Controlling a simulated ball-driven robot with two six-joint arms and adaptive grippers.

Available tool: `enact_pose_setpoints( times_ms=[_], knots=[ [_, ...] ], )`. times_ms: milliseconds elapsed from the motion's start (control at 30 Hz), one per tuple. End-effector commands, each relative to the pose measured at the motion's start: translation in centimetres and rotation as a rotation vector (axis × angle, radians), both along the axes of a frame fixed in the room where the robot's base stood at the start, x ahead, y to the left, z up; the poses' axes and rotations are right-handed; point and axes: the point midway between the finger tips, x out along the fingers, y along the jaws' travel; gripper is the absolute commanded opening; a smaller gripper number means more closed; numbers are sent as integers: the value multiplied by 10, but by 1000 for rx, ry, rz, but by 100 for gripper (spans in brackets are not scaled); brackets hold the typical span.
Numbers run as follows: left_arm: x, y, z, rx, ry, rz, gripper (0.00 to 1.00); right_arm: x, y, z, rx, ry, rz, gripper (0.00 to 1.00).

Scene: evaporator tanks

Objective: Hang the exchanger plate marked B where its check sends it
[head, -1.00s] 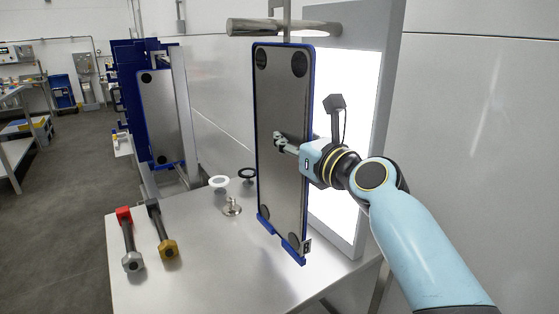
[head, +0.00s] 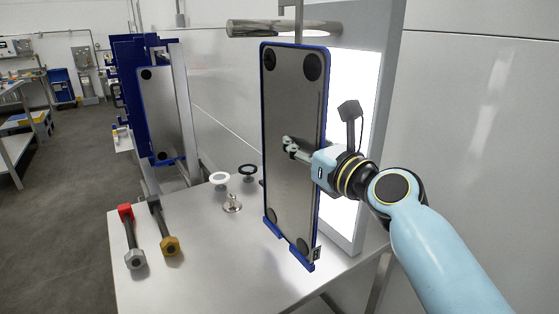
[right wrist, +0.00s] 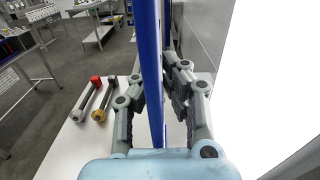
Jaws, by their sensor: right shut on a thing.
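The exchanger plate (head: 293,120) is a tall grey sheet with a blue edge gasket and dark round corner ports. A small tag marked B (head: 317,253) sits at its lower right corner. It stands upright in front of the bright light panel (head: 345,215), below a horizontal metal bar (head: 280,28). My right gripper (head: 290,147) is shut on the plate's right edge, about mid-height. In the right wrist view the plate (right wrist: 152,75) shows edge-on between the fingers (right wrist: 153,95). Whether its top still touches the hook above is unclear. My left gripper is out of view.
A rack with blue-edged plates (head: 160,115) stands at the back left. On the steel table (head: 200,275) lie a red-ended bolt (head: 128,235), a dark bolt with a brass nut (head: 163,228), a white ring (head: 219,178), a black ring (head: 247,169) and a metal fitting (head: 232,204).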

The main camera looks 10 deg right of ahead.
Motion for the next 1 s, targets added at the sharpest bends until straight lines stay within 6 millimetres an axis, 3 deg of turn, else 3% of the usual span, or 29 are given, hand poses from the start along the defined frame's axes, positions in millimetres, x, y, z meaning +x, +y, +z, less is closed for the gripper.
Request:
enact_pose_setpoints(
  times_ms=[633, 1000],
  knots=[
    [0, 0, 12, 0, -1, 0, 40, -32, -12, 1, -1, -1, -1, 0],
    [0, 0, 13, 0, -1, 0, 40, -35, -13, 1, 1, -3, -1, 0]
  ],
)
